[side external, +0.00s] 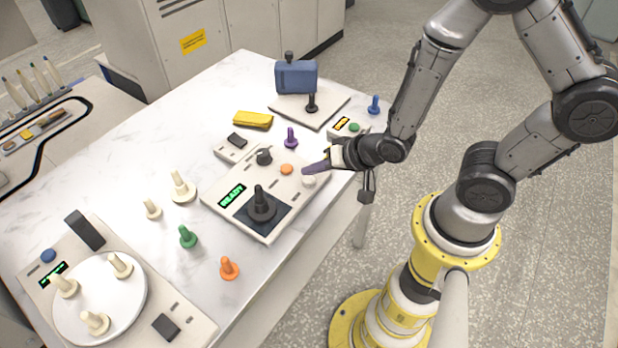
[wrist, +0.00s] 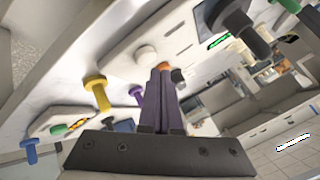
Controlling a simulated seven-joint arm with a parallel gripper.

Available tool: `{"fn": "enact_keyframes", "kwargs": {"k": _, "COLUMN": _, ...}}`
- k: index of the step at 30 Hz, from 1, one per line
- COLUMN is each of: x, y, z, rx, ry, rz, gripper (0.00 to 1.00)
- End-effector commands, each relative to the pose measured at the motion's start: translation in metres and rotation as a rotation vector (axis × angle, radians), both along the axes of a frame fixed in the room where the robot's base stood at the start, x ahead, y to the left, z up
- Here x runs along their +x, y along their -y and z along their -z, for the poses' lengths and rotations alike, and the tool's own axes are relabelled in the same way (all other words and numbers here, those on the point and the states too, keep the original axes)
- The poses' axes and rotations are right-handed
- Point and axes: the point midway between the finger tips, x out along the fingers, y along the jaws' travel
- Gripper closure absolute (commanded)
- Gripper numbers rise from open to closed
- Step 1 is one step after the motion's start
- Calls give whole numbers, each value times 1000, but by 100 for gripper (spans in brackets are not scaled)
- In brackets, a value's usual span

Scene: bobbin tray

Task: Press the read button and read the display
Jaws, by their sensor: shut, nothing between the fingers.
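The central panel (side external: 222,192) has a green-lit display (side external: 232,195) that appears to read READY. An orange button (side external: 286,169) and a white button (side external: 308,181) are on its right part; no label tells which is the read button. My gripper (side external: 306,169) is shut and empty, its dark purple fingers just by these two buttons. In the wrist view, the fingers (wrist: 161,72) point toward the panel, with the white button (wrist: 146,54) beside the tips and the orange button (wrist: 177,75) partly behind them. I cannot tell whether they touch a button.
A black bobbin (side external: 262,204) and knob (side external: 264,155) rise from the panel. A small unit with a yellow display (side external: 341,124) and green button (side external: 354,127) is behind my gripper. Loose purple (side external: 291,138), green (side external: 187,237) and orange (side external: 229,268) bobbins stand around the panel.

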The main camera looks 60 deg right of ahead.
Motion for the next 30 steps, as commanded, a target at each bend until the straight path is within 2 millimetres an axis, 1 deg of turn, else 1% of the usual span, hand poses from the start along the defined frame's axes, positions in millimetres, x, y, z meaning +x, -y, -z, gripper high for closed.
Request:
{"fn": "enact_keyframes", "kwargs": {"k": 13, "x": 0, "y": 0, "z": 0, "rx": 0, "ry": 0, "rz": 0, "gripper": 100}}
{"fn": "enact_keyframes", "kwargs": {"k": 22, "x": 0, "y": 0, "z": 9, "rx": 0, "ry": -1, "rz": 0, "gripper": 100}}
{"fn": "enact_keyframes", "kwargs": {"k": 30, "x": 0, "y": 0, "z": 9, "rx": 0, "ry": 0, "rz": 0, "gripper": 100}}
